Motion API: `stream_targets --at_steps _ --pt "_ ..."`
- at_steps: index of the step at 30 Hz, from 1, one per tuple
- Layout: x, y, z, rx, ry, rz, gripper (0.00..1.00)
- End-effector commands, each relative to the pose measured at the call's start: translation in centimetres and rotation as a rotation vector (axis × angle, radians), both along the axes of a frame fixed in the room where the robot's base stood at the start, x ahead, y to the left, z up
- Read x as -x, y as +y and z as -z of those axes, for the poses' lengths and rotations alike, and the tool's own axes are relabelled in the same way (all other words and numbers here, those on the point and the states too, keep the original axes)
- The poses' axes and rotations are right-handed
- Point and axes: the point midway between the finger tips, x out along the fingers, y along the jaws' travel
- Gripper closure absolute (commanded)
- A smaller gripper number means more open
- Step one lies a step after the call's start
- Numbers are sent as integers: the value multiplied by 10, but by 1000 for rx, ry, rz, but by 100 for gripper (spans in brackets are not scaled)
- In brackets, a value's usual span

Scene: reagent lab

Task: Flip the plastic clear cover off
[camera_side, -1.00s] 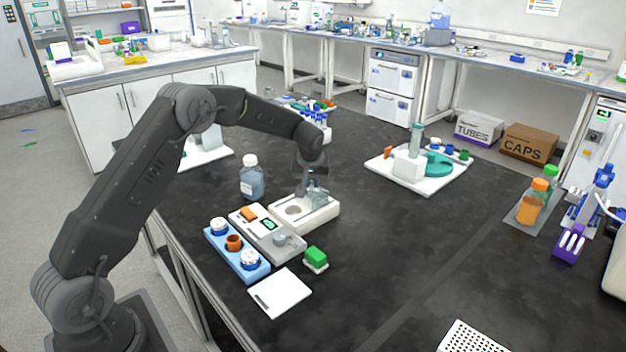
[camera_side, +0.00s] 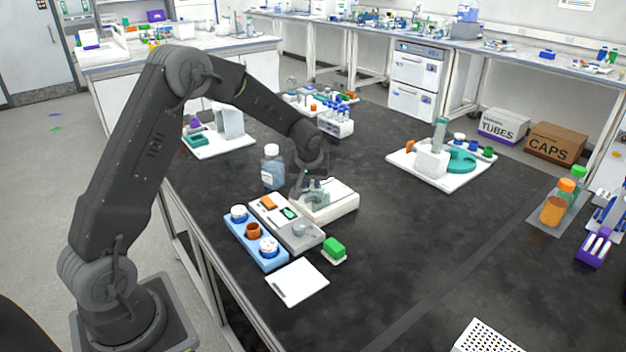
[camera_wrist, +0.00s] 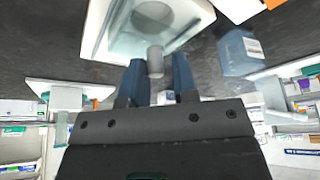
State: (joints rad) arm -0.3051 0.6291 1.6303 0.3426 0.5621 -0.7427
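The white box-shaped device (camera_side: 340,211) stands on the black bench, and its round recess (camera_wrist: 152,14) shows in the wrist view. A see-through panel that looks like the clear cover (camera_wrist: 110,48) lies along the near side of the device in the wrist view; its exact tilt is hard to tell. My gripper (camera_side: 316,193) is low over the left part of the device. In the wrist view my gripper (camera_wrist: 158,72) has its two fingers apart, with a small grey cylinder (camera_wrist: 155,60) between or just beyond the tips. I cannot see a firm grip on it.
A grey instrument (camera_side: 287,223), a blue holder (camera_side: 256,248), a green-topped block (camera_side: 334,249) and a white plate (camera_side: 297,282) are in front. The bench to the right is mostly clear.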

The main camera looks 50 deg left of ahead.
Motion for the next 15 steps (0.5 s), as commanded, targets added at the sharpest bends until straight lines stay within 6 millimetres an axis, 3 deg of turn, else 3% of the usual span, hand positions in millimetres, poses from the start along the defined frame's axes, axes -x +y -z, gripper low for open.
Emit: stream_targets --at_steps 5,15 --pt "-1 0 0 0 -1 0 58" --pt "0 -2 -8 -1 -6 2 58"
